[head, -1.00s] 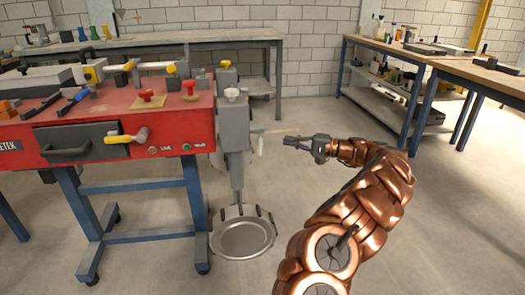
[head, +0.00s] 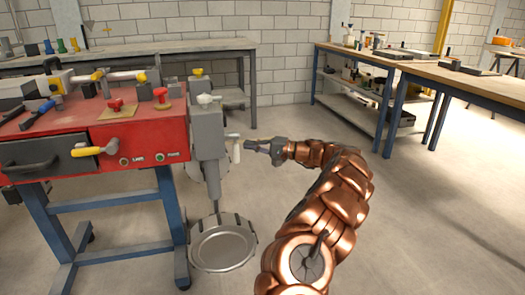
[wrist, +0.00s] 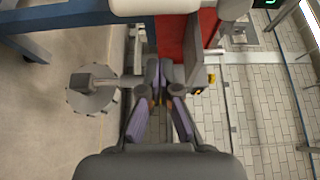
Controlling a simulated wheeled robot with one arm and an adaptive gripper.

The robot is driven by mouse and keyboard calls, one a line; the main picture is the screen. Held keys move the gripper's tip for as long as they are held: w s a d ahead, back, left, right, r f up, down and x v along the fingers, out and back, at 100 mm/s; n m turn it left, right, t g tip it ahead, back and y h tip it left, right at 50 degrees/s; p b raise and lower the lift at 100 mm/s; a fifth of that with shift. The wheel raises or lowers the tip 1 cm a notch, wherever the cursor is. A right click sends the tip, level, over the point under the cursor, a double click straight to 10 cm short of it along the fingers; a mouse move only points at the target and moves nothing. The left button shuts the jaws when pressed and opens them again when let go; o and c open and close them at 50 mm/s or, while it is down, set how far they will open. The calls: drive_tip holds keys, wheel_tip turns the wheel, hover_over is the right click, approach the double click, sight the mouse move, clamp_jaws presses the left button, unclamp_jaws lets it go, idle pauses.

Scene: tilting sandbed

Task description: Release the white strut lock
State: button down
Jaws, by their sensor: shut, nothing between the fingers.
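The grey strut (head: 207,145) stands upright at the right end of the red bench. A white handle (head: 236,151) hangs from a short pin on its right side, and I take this as the strut lock. My gripper (head: 250,144) is shut and empty, just right of the white handle, with a very small gap or light touch; I cannot tell which. In the wrist view the closed fingers (wrist: 159,75) point towards the strut and red bench. I cannot make out the handle clearly there.
A wooden workbench (head: 430,68) stands at back right. The floor to the right is clear.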

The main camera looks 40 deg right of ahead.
sight(236, 149)
drive_tip(key=shift+s+a+f+b, duration=0.1)
drive_tip(key=shift+s+a+b, duration=0.1)
drive_tip(key=shift+a+b, duration=0.6)
drive_tip(key=shift+s+a+b, duration=0.2)
drive_tip(key=shift+a+b, duration=0.1)
drive_tip(key=shift+a, duration=0.95)
